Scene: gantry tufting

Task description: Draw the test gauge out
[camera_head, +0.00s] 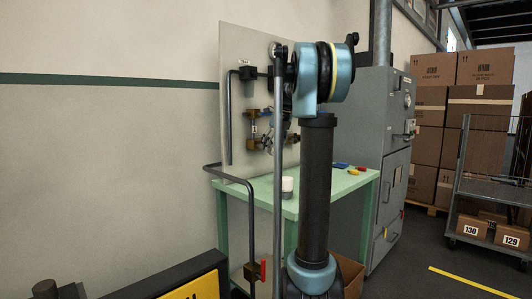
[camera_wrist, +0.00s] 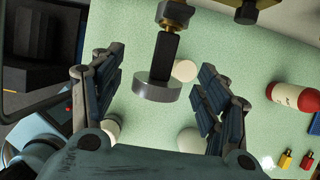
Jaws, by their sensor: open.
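In the wrist view, a part that looks like the test gauge (camera_wrist: 158,89) has a round grey end and a dark stem. Its stem meets a brass fitting (camera_wrist: 174,14) at the top of the picture; how deep it sits there cannot be seen. My gripper (camera_wrist: 160,76) is open, with one dark finger on each side of the gauge and a visible gap to both. In the head view my arm covers the gripper, and the gauge cannot be made out against the brass fittings (camera_head: 254,128) on the upright panel (camera_head: 233,80).
A green table (camera_head: 260,193) stands below the panel, with a white cup (camera_head: 287,183) on it. A red-and-white bottle (camera_wrist: 297,97) and small coloured items lie to the right in the wrist view. A pipe with a red-handled valve (camera_head: 257,271) stands in front. A grey cabinet (camera_head: 360,120) is at right.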

